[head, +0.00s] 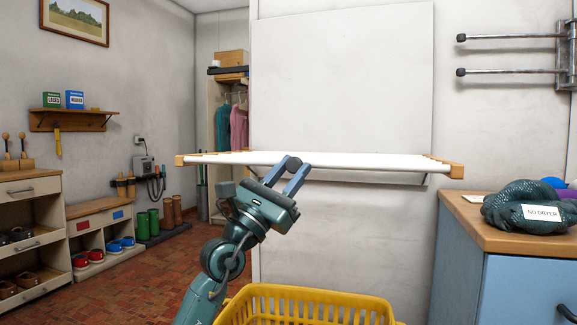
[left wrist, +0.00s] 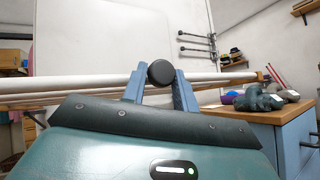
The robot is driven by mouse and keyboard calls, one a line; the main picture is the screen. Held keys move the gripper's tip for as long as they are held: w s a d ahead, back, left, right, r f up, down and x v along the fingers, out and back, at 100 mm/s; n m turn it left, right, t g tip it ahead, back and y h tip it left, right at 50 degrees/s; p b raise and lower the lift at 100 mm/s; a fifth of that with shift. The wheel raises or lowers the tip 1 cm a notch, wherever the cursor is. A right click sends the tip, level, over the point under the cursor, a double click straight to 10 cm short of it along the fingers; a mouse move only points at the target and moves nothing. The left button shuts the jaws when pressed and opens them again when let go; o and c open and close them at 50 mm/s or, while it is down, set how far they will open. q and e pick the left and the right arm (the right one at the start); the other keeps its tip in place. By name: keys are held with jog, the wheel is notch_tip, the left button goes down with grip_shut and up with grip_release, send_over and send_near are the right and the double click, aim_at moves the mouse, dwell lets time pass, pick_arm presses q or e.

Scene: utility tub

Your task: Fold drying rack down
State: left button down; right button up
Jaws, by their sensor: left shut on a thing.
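The drying rack (head: 340,161) sticks out level from a tall white wall panel (head: 345,70). It has white rails and wooden end pieces, and a bracket shows under its right end. A round dark knob (head: 293,163) sits at the middle of its front edge; it also shows in the left wrist view (left wrist: 161,73). My left gripper (head: 295,170) reaches up from below with its two blue fingers on either side of the knob, shut on it. The left wrist view shows the rails (left wrist: 70,88) running behind the fingers. My right gripper is in neither view.
A yellow basket (head: 305,291) stands below the rack, close to my left arm. A blue cabinet (head: 505,268) with a wooden top and a dark cloth bundle (head: 525,205) is at the right. Shoe shelves (head: 35,240) line the left wall. Two metal bars (head: 510,71) project from the right wall.

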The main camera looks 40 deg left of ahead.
pick_arm(q)
jog(key=shift+w+a+f, duration=0.1)
jog(key=shift+w+f, duration=0.25)
jog(key=shift+f, duration=0.1)
jog(key=c, duration=1.4)
grip_release()
jog(key=shift+w, duration=0.1)
